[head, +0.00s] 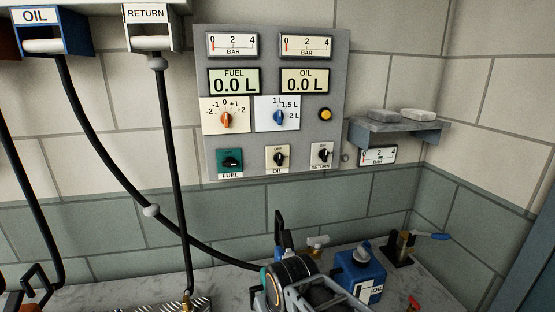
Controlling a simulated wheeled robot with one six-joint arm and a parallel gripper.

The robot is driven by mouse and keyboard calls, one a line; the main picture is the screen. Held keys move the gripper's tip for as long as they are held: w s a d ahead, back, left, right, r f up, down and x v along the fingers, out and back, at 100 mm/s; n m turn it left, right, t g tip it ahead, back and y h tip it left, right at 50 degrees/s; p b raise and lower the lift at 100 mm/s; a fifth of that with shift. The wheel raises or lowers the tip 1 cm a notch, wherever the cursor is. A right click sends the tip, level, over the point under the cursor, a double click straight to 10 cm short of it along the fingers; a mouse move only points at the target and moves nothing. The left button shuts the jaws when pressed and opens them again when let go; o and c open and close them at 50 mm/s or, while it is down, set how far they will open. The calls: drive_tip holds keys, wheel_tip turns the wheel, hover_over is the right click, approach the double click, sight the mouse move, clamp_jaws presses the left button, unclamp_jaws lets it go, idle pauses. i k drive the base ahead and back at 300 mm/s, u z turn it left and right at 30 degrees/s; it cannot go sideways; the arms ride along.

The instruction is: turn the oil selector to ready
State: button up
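The oil selector (279,158) is a small black knob on a cream plate, low on the grey wall panel, with the word OIL beneath it. A small mark above the knob seems to read OFF. The exact way its pointer faces is too small to tell. My gripper (282,237) is at the bottom middle, dark and partly hidden by my own wrist. It is below the oil selector in the picture and apart from it. Whether its fingers are open or shut does not show clearly.
The fuel selector (232,160) and return selector (322,155) flank the oil selector. Orange (227,119) and blue (279,117) dials sit above. A shelf (395,131) juts out at right. Hoses (100,160) hang at left. A blue oil can (360,276) stands on the counter.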

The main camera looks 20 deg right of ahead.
sight(279, 158)
drive_tip(key=k, duration=1)
drive_tip(key=z, duration=1.65)
drive_tip(key=i, duration=0.6)
drive_tip(key=u, duration=1.6)
drive_tip(key=i, duration=0.5)
drive_tip(key=u, duration=0.05)
